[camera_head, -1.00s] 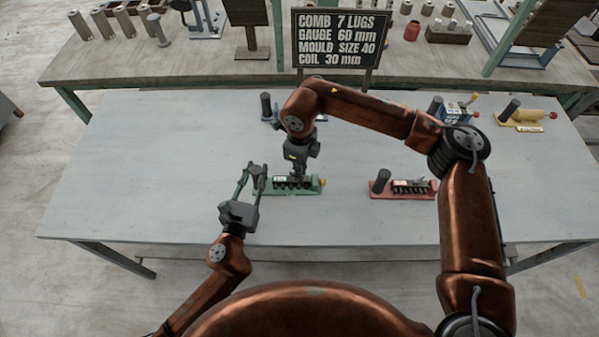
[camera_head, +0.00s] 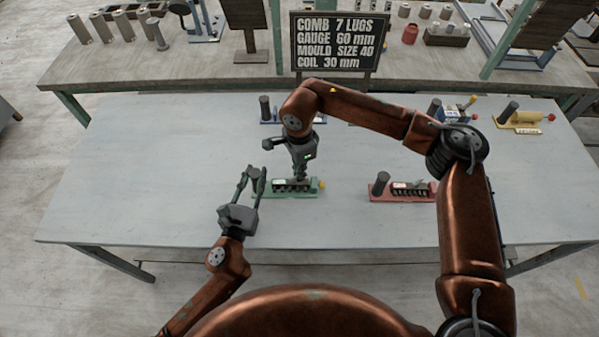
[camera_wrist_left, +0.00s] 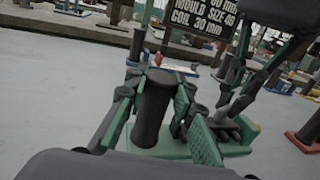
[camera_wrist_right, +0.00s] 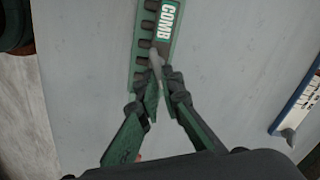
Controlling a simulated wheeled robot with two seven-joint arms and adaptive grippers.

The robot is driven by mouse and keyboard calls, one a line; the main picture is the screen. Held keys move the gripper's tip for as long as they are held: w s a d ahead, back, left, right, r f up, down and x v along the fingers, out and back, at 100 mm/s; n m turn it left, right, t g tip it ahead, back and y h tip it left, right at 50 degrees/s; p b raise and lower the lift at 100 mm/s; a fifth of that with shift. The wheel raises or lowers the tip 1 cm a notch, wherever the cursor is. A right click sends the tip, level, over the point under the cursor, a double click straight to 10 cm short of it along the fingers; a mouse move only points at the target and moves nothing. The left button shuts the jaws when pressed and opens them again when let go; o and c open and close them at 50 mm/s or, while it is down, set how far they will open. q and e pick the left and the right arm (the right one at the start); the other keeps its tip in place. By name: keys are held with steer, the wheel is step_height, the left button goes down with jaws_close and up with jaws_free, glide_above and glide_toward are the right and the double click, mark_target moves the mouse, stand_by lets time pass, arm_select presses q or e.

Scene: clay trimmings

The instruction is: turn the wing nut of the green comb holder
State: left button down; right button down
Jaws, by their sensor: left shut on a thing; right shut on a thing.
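The green comb holder (camera_head: 312,189) lies on the near table, with a row of dark lugs and a white label. My left gripper (camera_head: 251,178) is shut on the holder's dark upright post (camera_wrist_left: 153,108), with one finger on each side of it. My right gripper (camera_head: 300,177) points down at the holder from above. In the right wrist view its fingertips (camera_wrist_right: 161,84) are closed in on a small grey piece (camera_wrist_right: 154,57) beside the COMB label. I take this for the wing nut, mostly hidden by the fingers.
A red holder (camera_head: 376,192) lies to the right. A blue holder (camera_head: 266,121) is behind my right arm, and a yellow one (camera_head: 520,125) is at the back right. A board (camera_head: 337,40) reads COMB 7 LUGS. The table's left side is clear.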

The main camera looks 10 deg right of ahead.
arm_select(q)
steer(key=shift+a, duration=0.1)
arm_select(e)
steer(key=shift+w+n, duration=0.1)
steer(key=shift+n, duration=0.8)
steer(key=c, duration=2.1)
jaws_free()
step_height(320, 180, up, 12)
arm_select(q)
steer(key=c, duration=1.6)
jaws_free()
